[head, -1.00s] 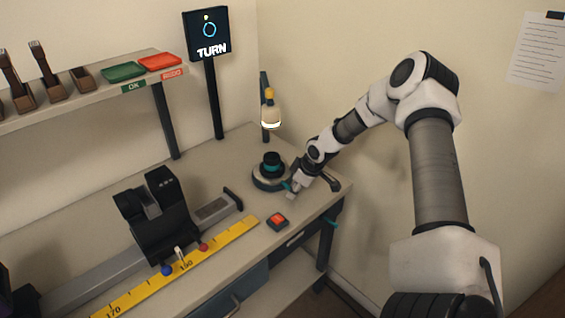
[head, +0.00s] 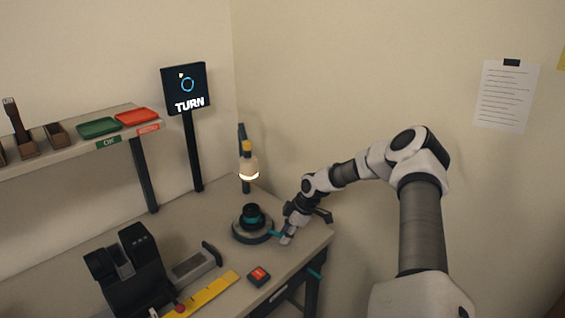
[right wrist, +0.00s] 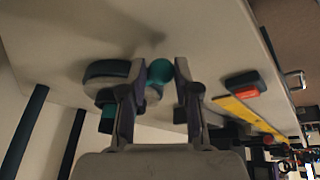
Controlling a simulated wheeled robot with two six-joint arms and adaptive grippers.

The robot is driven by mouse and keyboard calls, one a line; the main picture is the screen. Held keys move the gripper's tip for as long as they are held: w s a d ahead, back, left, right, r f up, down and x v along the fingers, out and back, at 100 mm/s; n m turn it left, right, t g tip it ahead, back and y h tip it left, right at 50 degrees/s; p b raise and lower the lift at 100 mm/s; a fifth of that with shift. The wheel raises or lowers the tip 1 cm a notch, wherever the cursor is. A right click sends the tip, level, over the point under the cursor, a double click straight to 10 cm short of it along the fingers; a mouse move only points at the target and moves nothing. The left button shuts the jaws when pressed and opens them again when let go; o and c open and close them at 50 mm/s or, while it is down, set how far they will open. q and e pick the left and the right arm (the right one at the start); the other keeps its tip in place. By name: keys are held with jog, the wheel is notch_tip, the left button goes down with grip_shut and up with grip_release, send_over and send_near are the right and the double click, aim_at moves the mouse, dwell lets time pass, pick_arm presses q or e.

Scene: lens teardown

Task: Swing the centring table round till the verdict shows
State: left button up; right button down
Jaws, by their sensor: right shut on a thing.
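The centring table (head: 251,232) is a round dark base near the bench's right end, with a black lens piece (head: 252,213) and a teal band on top. A teal handle (head: 274,234) sticks out from its right side. My right gripper (head: 287,236) is at the handle's outer end. In the right wrist view its fingers (right wrist: 160,90) are on either side of the teal ball knob (right wrist: 159,71), shut on it. The verdict screen (head: 186,89) shows a blue ring, a small pale mark at its upper left and the word TURN. My left gripper is out of view.
A lit lamp (head: 248,172) stands behind the table. A red button box (head: 259,276) and a yellow ruler (head: 215,289) lie in front. A black device (head: 130,270) is at left. Green (head: 98,127) and red (head: 137,116) trays sit on the shelf.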

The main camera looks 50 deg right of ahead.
dwell(0.4)
jog(key=c, duration=0.9)
grip_release()
jog(key=shift+w+a, duration=0.15)
jog(key=shift+w, duration=0.05)
notch_tip(320, 180, up, 10)
